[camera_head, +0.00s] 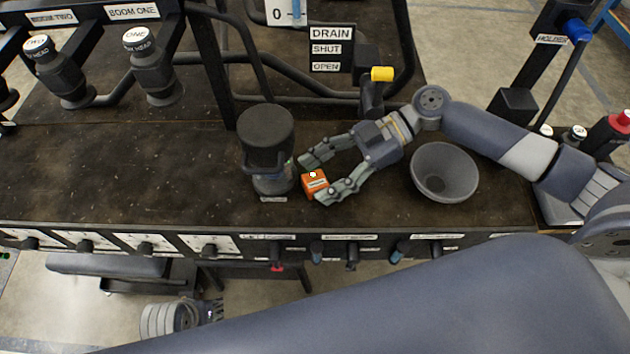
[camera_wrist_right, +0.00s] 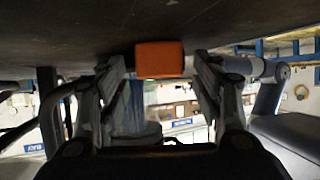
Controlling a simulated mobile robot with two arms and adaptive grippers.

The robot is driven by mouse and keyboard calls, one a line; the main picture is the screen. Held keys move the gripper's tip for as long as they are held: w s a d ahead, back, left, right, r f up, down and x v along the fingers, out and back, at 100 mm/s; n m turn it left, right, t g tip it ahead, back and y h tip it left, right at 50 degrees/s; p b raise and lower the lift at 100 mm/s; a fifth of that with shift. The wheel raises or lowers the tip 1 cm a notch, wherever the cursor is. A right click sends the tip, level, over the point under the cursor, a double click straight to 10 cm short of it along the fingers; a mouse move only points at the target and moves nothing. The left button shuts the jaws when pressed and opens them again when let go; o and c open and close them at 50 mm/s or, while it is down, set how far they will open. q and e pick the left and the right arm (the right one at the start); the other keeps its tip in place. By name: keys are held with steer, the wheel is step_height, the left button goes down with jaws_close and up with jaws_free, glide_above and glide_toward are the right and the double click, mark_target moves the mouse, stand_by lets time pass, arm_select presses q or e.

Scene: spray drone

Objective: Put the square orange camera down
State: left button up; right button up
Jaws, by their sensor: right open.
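The square orange camera (camera_head: 316,184) sits at the fingertips of my right gripper (camera_head: 316,178), low over the dark bench top. It also shows in the right wrist view (camera_wrist_right: 160,60), where it appears against the bench surface, with a finger on each side and narrow gaps between. My right gripper (camera_wrist_right: 161,72) is open around it. My left gripper (camera_head: 214,310) is below the bench's front edge, small and partly seen; its opening is unclear.
A dark-lidded jar (camera_head: 266,150) stands just left of the camera. A grey bowl (camera_head: 444,172) is to the right, beneath my right arm. A yellow-handled drain valve (camera_head: 382,74) stands behind. The bench top (camera_head: 120,180) is clear further left. Labelled knobs line the front edge.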

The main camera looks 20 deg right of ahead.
steer(key=shift+c, duration=0.2)
steer(key=c, duration=1.1)
steer(key=shift+c, duration=0.5)
